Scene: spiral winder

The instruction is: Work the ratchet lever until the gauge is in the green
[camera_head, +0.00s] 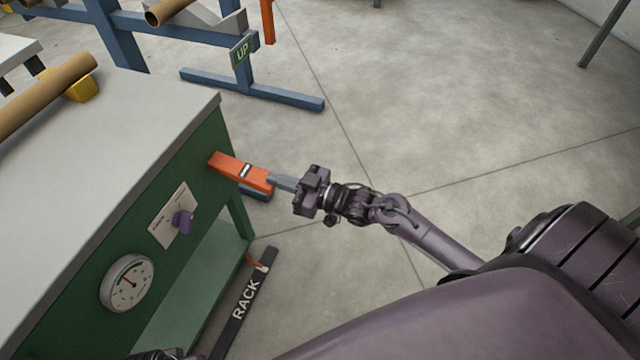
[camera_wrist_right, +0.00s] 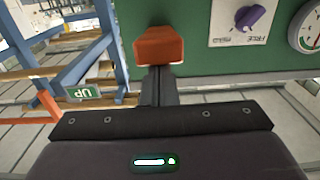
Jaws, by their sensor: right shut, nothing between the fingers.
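The orange ratchet lever (camera_head: 240,172) sticks out from the green side of the bench. It also shows end-on in the right wrist view (camera_wrist_right: 158,45). My right gripper (camera_head: 283,182) is shut and empty, its fingertips at the lever's outer end; I cannot tell if they touch. The round white gauge (camera_head: 127,283) is on the same green side, nearer me. A purple knob (camera_head: 182,222) on a white plate sits between gauge and lever.
The grey bench top (camera_head: 110,125) carries a brown tube (camera_head: 45,95) near a yellow block. A blue frame with an UP sign (camera_head: 243,50) stands behind. A black RACK strip (camera_head: 245,305) lies low beside the bench. Floor to the right is clear.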

